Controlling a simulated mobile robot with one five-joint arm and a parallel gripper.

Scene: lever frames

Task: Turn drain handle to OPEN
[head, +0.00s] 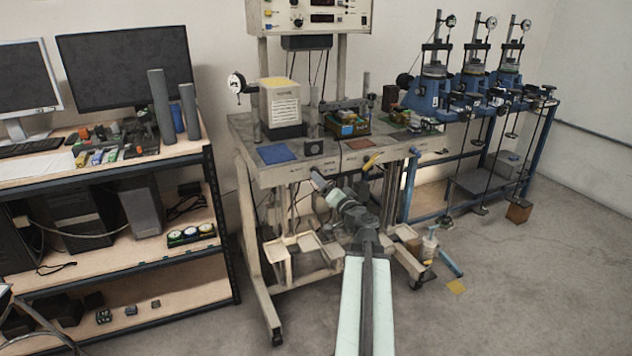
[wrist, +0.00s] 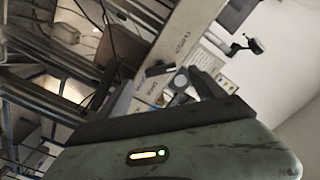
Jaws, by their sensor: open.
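No yellow lever can be made out in the wrist view.
The bench's pale front rail (head: 300,172) carries small labels. A blue pad (head: 276,154) lies on top. A shelf unit (head: 150,258) stands at left, and blue presses (head: 425,90) stand at right.

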